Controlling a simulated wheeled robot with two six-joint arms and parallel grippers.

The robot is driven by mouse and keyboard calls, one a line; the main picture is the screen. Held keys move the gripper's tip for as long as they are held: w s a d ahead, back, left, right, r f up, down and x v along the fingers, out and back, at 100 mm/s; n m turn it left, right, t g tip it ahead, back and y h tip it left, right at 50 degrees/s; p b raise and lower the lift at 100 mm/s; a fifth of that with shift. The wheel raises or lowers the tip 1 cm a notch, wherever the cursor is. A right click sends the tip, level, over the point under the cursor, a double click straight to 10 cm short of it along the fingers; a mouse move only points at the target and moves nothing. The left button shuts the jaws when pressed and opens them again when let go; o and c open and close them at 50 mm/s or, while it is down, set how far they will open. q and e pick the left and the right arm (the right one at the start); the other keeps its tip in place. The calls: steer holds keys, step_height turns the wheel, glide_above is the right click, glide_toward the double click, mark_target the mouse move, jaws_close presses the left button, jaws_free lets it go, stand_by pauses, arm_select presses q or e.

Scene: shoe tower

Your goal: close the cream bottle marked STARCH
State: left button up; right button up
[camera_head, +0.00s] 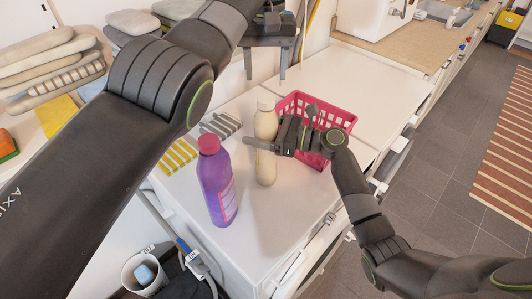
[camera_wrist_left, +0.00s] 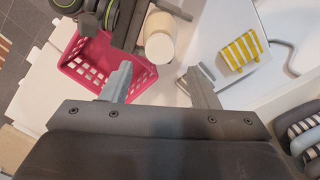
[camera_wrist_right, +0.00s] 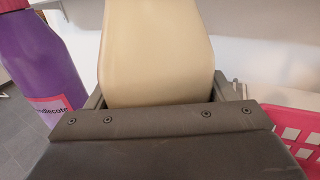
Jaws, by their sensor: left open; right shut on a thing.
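The cream bottle (camera_head: 266,150) stands upright on the white top, with a paler top end. It fills the middle of the right wrist view (camera_wrist_right: 155,50). I cannot read any STARCH mark. My right gripper (camera_head: 265,143) is shut around the bottle's upper body. My left gripper (camera_head: 266,72) is open and empty, fingers pointing down, above the bottle in the head view. In the left wrist view the bottle's round pale top (camera_wrist_left: 159,46) shows beyond the spread fingers (camera_wrist_left: 160,82), apart from them. I cannot tell whether the cap is seated.
A purple bottle (camera_head: 217,185) with a red cap stands left of the cream bottle. A pink basket (camera_head: 335,112) stands just right of it. A yellow-striped cloth (camera_head: 178,157) and a grey-striped cloth (camera_head: 220,126) lie behind the purple bottle. The white top in front is clear.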

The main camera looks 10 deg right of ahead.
mark_target(266, 98)
arm_select(q)
steer(key=shift+f, duration=3.55)
steer(key=c, duration=1)
steer(key=o, duration=1.2)
steer(key=shift+c, duration=0.2)
steer(key=shift+r, duration=3.75)
